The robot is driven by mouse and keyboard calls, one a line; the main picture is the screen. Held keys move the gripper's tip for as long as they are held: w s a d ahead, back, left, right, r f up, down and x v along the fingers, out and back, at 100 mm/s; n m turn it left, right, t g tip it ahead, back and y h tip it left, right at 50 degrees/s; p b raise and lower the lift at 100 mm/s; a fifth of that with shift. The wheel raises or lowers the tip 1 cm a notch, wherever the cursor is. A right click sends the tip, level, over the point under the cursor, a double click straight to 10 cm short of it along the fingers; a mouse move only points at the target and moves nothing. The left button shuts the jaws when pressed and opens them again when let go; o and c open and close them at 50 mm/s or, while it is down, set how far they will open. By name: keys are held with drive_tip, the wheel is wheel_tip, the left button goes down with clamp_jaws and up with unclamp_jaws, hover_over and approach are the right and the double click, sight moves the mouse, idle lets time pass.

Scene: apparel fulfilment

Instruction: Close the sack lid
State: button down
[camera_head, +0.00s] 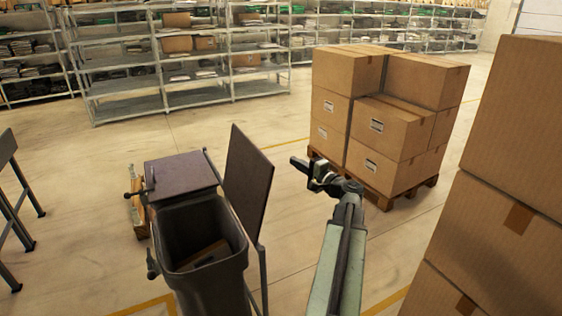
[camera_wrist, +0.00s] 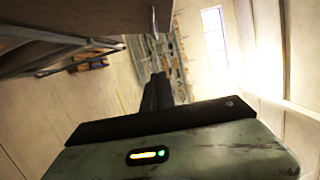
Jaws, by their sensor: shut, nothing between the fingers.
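A dark grey open sack (camera_head: 205,292) hangs in a cart frame in the head view, with a brown item low inside it. Its flat purple-brown lid (camera_head: 248,185) stands raised and tilted along the sack's right side, so the sack mouth is uncovered. A second lid of the same colour (camera_head: 180,171) lies flat just behind the open sack. My gripper (camera_head: 296,162) is shut and empty, to the right of the raised lid and apart from it, pointing left. In the wrist view my gripper (camera_wrist: 158,82) shows dark; a brown panel at upper left may be the lid.
Cartons (camera_head: 392,128) are stacked on a pallet (camera_head: 378,194) just beyond my gripper. Taller cartons (camera_head: 512,225) stand close at right. Shelves (camera_head: 125,80) line the back. A dark table edge (camera_head: 12,195) is at left. The floor between shelves and cart is clear.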

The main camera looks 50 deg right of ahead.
drive_tip(key=w+a, duration=0.2)
drive_tip(key=w, duration=0.8)
drive_tip(key=shift+w+a+r, duration=0.15)
drive_tip(key=shift+w+a, duration=0.05)
drive_tip(key=shift+w, duration=0.1)
drive_tip(key=shift+r+p, duration=0.1)
drive_tip(key=shift+p, duration=0.25)
